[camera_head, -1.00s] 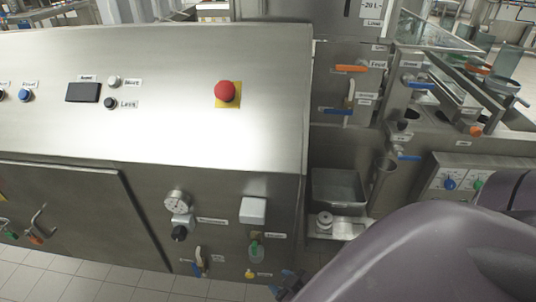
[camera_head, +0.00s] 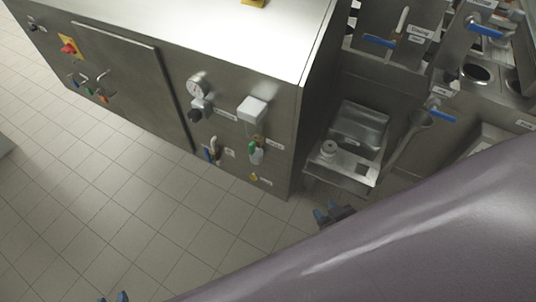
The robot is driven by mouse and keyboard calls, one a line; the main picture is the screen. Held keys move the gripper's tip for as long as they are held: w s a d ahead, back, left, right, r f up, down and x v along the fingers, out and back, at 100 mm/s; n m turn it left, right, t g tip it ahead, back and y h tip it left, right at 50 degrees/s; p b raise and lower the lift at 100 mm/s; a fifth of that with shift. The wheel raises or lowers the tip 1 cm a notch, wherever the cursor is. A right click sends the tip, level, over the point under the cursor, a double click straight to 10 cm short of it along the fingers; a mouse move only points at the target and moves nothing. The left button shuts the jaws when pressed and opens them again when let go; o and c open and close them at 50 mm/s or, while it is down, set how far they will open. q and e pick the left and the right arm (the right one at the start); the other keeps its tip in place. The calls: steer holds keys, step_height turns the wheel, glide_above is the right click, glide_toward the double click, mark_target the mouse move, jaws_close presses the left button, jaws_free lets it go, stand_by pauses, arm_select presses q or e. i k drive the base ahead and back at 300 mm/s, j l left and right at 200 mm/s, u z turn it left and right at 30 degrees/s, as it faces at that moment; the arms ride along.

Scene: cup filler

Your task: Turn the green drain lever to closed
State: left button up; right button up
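Several small valve levers sit on the lower front panel at the left. One has a small green handle (camera_head: 84,83), between a blue and an orange one. Its exact position is too small to read. Another green part (camera_head: 253,147) sits atop a clear bowl under a white box, right of the gauge. My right gripper (camera_head: 327,213) shows its blue-tipped fingers apart, empty, in front of and below the cabinet's right corner. My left gripper (camera_head: 113,298) shows only two separated blue fingertips at the bottom edge, over the floor. Both are away from the levers.
A pressure gauge (camera_head: 198,86) and a blue lever (camera_head: 209,155) are on the cabinet front. A steel tray with a round weight-like part (camera_head: 328,149) stands right of the cabinet. Blue-handled valves (camera_head: 379,41) are at the upper right. Tiled floor (camera_head: 110,200) before the cabinet is clear.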

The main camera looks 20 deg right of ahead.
mark_target(252, 146)
steer(key=k+l, duration=0.4)
steer(key=l, duration=0.15)
steer(key=k+l, duration=0.45)
steer(key=l, duration=0.1)
